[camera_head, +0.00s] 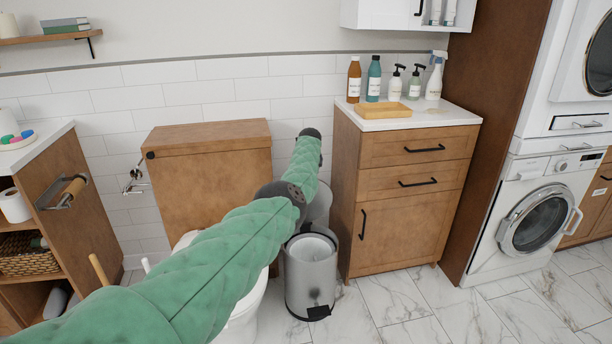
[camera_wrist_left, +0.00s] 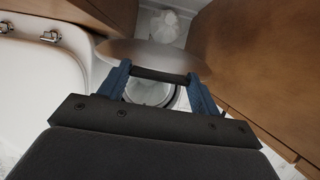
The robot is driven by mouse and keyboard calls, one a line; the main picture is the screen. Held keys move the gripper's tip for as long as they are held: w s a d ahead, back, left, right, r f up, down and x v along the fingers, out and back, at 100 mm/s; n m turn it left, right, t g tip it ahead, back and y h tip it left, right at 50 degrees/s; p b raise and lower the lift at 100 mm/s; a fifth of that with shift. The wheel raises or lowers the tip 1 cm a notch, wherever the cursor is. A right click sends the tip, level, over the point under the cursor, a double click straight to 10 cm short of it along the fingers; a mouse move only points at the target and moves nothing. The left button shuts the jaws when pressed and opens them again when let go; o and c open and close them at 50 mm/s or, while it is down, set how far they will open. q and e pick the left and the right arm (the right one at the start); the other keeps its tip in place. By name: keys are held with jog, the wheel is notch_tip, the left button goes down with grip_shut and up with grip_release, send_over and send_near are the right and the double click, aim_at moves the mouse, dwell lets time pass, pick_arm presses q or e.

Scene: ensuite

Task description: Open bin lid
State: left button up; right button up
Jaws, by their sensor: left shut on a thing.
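The bin (camera_head: 311,280) is a grey metal pedal bin on the floor between the toilet and the wooden cabinet. Its round mouth shows a pale inner liner. The bin lid (camera_head: 319,204) stands raised behind the mouth, partly hidden by my green left arm. In the left wrist view, the lid (camera_wrist_left: 150,53) is a brownish metallic disc across the fingertips, with the bin's open mouth (camera_wrist_left: 152,92) below. My left gripper (camera_wrist_left: 160,76) has its blue fingers shut on the lid, by a dark bar at the lid's edge. In the head view its fingers are hidden. My right gripper is not in view.
The toilet (camera_head: 245,305) is close to the bin's left. The wooden cabinet (camera_head: 410,210) is close to its right, with bottles and a yellow tray (camera_head: 384,110) on top. A washing machine (camera_head: 535,220) stands farther right. Marble floor (camera_head: 400,310) is clear in front.

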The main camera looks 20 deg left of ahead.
pick_arm(q)
jog(key=shift+r, duration=0.1)
jog(key=o, duration=1.4)
jog(key=p+v, duration=0.1)
jog(key=v, duration=0.6)
jog(key=shift+r, duration=0.3)
jog(key=shift+s+d, duration=0.1)
jog(key=shift+s, duration=0.05)
